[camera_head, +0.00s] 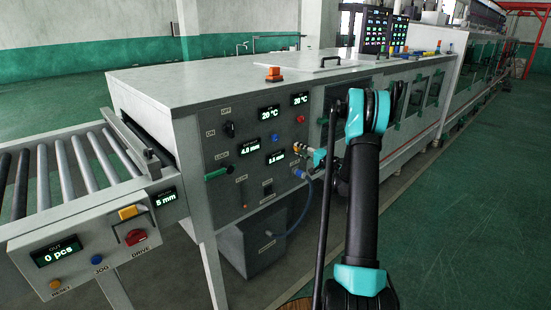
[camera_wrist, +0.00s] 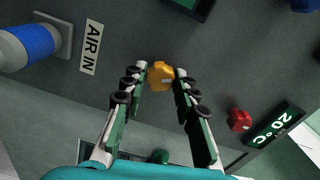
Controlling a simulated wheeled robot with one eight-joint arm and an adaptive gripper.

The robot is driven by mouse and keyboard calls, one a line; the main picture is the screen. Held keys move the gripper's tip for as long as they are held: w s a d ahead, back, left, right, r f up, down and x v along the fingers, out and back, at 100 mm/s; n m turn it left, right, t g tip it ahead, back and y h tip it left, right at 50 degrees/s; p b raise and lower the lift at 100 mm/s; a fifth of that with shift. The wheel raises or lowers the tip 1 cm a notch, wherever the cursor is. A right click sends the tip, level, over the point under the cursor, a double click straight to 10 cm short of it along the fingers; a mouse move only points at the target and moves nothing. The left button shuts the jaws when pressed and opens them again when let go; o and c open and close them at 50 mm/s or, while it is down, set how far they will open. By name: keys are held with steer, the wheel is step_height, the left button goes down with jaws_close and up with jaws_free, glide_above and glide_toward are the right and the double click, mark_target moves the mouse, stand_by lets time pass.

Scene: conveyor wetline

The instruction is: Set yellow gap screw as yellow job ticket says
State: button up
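In the wrist view a small yellow-orange knob (camera_wrist: 160,75), possibly the yellow gap screw, sits on the dark panel between my fingertips. My gripper (camera_wrist: 160,74) has one finger on each side of it, with the fingers apart; I cannot tell whether they touch it. In the head view my gripper (camera_head: 303,152) is at the panel's right side, beside the display reading about 5.5 mm (camera_head: 275,157), and the arm hides part of the panel. I cannot make out a yellow job ticket.
The wrist view shows an AIR IN label (camera_wrist: 91,47), a blue-banded fitting (camera_wrist: 40,41), a red button (camera_wrist: 239,120) and a 20 °C display (camera_wrist: 274,128) around my gripper. A blue hose (camera_head: 307,205) hangs below the panel. Green floor at the right is clear.

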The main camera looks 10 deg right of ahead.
steer(key=shift+n, duration=1.8)
steer(key=shift+n, duration=0.8)
steer(key=n, duration=0.2)
steer(key=shift+n, duration=0.7)
